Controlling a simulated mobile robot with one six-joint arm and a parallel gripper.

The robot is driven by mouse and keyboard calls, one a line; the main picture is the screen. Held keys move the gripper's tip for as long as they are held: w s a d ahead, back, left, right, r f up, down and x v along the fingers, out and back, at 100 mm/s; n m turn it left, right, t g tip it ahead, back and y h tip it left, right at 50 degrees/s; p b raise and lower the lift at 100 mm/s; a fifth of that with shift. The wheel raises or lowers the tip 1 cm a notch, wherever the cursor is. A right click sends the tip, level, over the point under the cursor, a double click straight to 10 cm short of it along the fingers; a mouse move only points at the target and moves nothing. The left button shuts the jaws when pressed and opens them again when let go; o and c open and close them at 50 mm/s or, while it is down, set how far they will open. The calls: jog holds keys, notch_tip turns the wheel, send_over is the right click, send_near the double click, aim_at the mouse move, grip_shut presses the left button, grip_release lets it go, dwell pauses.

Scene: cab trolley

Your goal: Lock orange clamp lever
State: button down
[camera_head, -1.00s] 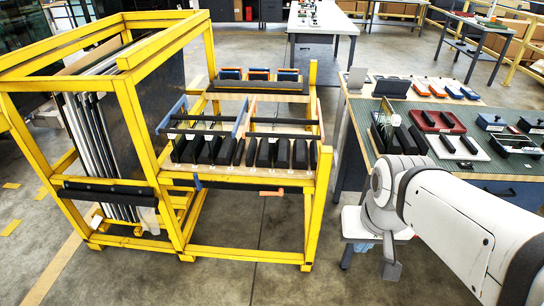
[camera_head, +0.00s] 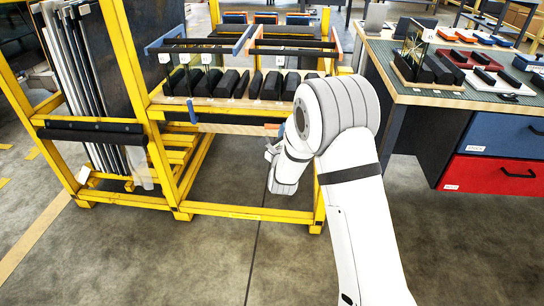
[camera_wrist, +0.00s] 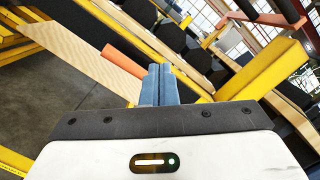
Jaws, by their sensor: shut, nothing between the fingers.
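The orange clamp lever (camera_head: 272,126) is at the front edge of the yellow trolley's lower wooden board, mostly hidden by my arm in the head view. In the wrist view the orange lever (camera_wrist: 123,61) is a short bar sticking out just left of my fingertips. My gripper (camera_wrist: 160,72) has its blue fingers shut together, with nothing between them. Its tips look close beside the lever; I cannot tell whether they touch it. In the head view my gripper (camera_head: 281,131) is small and partly hidden by the wrist.
A blue lever (camera_head: 191,111) is on the same board further left. Black blocks (camera_head: 230,83) stand in a row above. Yellow trolley posts (camera_head: 318,185) stand close to my arm. A workbench (camera_head: 440,96) with drawers is at right. The floor in front is clear.

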aim_at(278, 126)
jog(key=s+a+f+m+t+b, duration=0.1)
jog(key=f+m+t+b, duration=0.1)
jog(key=f, duration=0.3)
jog(key=s+a+f+m+t+h+b, duration=0.1)
jog(key=s+a+f+m+t+b, duration=0.1)
jog(key=f+m, duration=0.2)
jog(key=s+a+f+m+t+b, duration=0.1)
jog(key=f+m+b, duration=0.2)
jog(key=f, duration=0.4)
jog(key=shift+s+a+f+t, duration=0.15)
jog(key=shift+s+a+t, duration=0.15)
jog(key=shift+t, duration=0.1)
jog(key=s+r+b+x, duration=0.1)
jog(key=b+x, duration=0.3)
jog(key=x, duration=0.9)
jog(key=shift+s+r, duration=0.35)
jog(key=shift+r, duration=0.25)
jog(key=shift+a, duration=0.1)
